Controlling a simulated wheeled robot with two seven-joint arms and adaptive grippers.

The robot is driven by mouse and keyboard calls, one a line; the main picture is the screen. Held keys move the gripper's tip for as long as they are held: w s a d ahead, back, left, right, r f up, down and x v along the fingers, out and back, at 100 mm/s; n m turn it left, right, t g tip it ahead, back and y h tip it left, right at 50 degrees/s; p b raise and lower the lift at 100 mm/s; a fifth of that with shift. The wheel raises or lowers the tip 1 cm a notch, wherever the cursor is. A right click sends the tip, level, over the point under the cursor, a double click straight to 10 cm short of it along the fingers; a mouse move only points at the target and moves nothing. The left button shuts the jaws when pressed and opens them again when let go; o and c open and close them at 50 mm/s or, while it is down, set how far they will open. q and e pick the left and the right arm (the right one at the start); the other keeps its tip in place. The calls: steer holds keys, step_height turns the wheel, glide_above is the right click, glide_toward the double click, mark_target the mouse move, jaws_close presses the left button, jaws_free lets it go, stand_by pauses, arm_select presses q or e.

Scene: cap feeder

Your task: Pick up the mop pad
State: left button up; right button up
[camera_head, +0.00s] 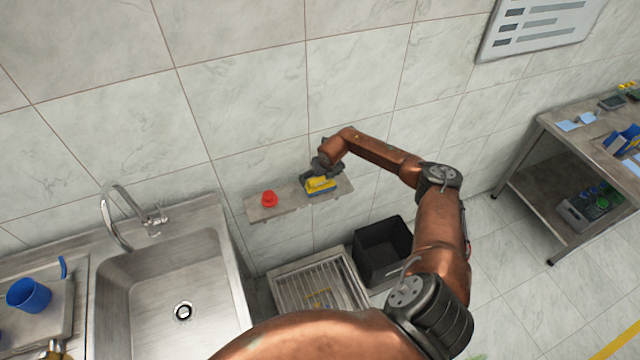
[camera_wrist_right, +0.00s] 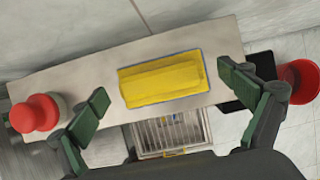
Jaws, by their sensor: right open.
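The mop pad (camera_head: 320,185) is a yellow block with a blue lower edge, lying on a narrow wall shelf. In the right wrist view the mop pad (camera_wrist_right: 162,80) lies between my open fingers, with a gap on both sides. My right gripper (camera_head: 322,171) is over the shelf, above the pad, and partly covers it in the head view. In the wrist view the right gripper (camera_wrist_right: 164,88) has green finger pads spread wide and holds nothing. My left gripper is not in view.
A red knobbed object (camera_head: 269,199) stands on the shelf (camera_head: 286,208) left of the pad. Below are a slatted metal tray (camera_head: 290,292) and a black bin (camera_head: 378,250). A sink (camera_head: 165,290) is left, a steel table (camera_head: 560,125) right. A red container (camera_wrist_right: 302,82) shows in the wrist view.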

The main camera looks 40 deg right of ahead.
steer(key=shift+w+f, duration=0.25)
steer(key=shift+f, duration=0.35)
steer(key=shift+c, duration=0.5)
steer(key=shift+r, duration=0.1)
steer(key=c, duration=1.2)
steer(key=shift+r, duration=0.6)
steer(key=s+a+r+b, duration=0.1)
steer(key=s+a+r, duration=0.1)
steer(key=s+r, duration=0.2)
steer(key=s+a+r, duration=0.2)
steer(key=s+r, duration=0.2)
steer(key=s+a+r+b, duration=0.1)
steer(key=s+r, duration=0.2)
steer(key=s, duration=0.1)
steer(key=shift+s+a+r+b, duration=0.35)
steer(key=shift+s+a+r, duration=0.05)
